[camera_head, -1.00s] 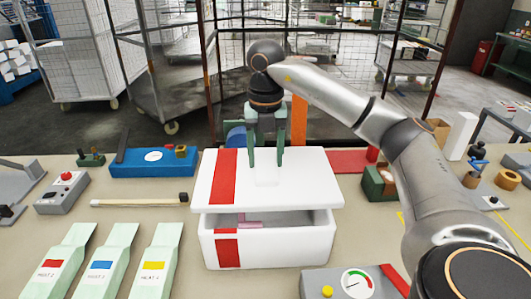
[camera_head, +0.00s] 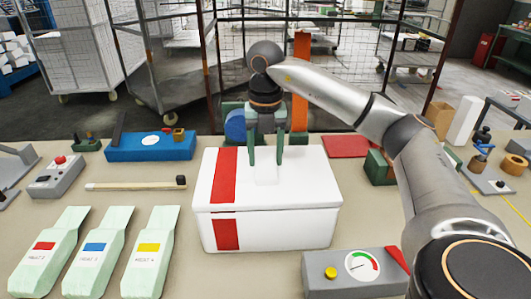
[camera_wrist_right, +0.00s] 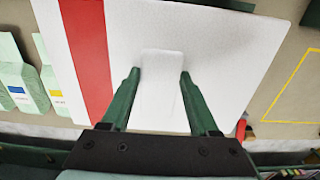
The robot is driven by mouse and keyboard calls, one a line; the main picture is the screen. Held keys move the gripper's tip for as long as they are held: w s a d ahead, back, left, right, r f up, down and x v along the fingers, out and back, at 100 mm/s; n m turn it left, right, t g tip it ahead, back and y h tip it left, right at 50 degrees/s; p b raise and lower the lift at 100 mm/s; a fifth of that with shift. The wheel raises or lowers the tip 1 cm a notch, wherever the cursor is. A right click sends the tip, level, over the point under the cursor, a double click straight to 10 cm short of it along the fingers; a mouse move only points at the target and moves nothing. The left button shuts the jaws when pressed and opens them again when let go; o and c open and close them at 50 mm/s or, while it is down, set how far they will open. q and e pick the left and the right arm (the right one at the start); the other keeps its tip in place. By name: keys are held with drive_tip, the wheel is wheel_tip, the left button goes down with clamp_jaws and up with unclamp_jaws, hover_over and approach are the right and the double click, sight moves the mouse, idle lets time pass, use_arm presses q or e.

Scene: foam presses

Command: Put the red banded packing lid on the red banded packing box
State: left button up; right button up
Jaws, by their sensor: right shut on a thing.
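The white packing lid with a red band (camera_head: 310,180) lies on the white packing box with a red band (camera_head: 285,229) in the head view. Its edges line up closely with the box, and the red bands line up too; only a thin seam shows. My right gripper (camera_head: 266,163) is shut on the raised handle in the middle of the lid. In the right wrist view, the two green fingers of the gripper (camera_wrist_right: 158,75) stand on either side of the handle (camera_wrist_right: 162,82). The inside of the box is hidden. My left gripper is not in view.
Several pale green bags (camera_head: 103,252) lie at the front left. A grey gauge box (camera_head: 352,272) stands close at the front right. A blue tool block (camera_head: 150,147) and a wooden stick (camera_head: 130,185) lie left of the box.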

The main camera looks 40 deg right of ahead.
drive_tip(key=o, duration=1.4)
drive_tip(key=shift+r, duration=0.3)
wheel_tip(320, 180, up, 12)
drive_tip(key=p, duration=0.5)
drive_tip(key=shift+s+f, duration=0.1)
